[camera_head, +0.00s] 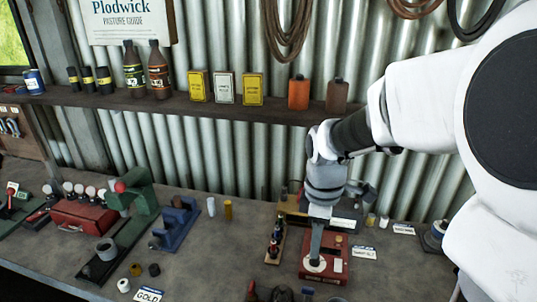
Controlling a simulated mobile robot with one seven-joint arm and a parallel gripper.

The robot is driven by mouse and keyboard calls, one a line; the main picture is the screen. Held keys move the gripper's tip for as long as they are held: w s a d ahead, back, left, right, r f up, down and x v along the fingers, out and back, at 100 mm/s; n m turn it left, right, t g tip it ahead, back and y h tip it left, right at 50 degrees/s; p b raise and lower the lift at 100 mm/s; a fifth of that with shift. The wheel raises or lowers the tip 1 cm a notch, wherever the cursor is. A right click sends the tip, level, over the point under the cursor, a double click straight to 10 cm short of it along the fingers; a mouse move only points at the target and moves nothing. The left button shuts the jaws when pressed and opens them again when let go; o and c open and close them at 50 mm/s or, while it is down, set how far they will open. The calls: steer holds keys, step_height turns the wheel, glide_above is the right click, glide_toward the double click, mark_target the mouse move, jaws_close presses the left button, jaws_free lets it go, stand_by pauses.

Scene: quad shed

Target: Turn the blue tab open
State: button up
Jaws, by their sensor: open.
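My gripper (316,250) points down over a red box (341,268) on the bench, at the lower middle right. Its fingers are seen edge-on and end at a pale round disc (316,265) on top of the box. I cannot tell whether they touch the disc. I cannot clearly pick out a blue tab; the gripper covers part of the box top. A blue metal fixture (176,228) stands apart, further left on the bench.
A wooden rack with small bottles (274,244) stands close left of the red box. A label card (363,252) lies at its right. A green press (128,225) stands left. Dark items (275,293) sit at the front edge. Bare bench (220,262) lies between.

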mark_target(308, 288)
steer(key=shift+n, duration=0.3)
step_height(308, 288, down, 18)
steer(key=shift+w+r, duration=0.1)
steer(key=shift+w, duration=0.05)
jaws_close()
stand_by(0.4)
